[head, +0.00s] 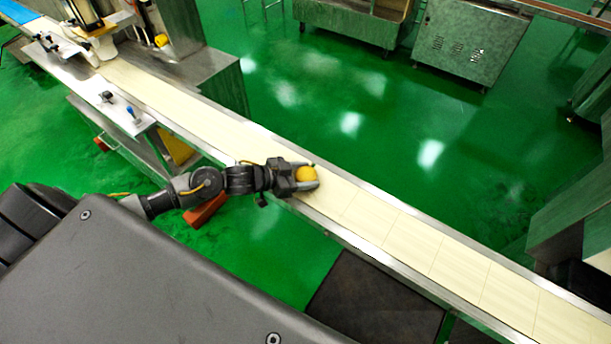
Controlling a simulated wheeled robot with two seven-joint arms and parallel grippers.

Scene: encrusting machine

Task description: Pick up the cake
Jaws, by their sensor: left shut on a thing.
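My right gripper is not in view.
The belt runs from an encrusting machine (95,30) at the upper left to the lower right, between metal rails. The belt right of my gripper is empty. Metal cabinets (470,42) stand across the green floor. A dark mat (372,300) lies below the near rail.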

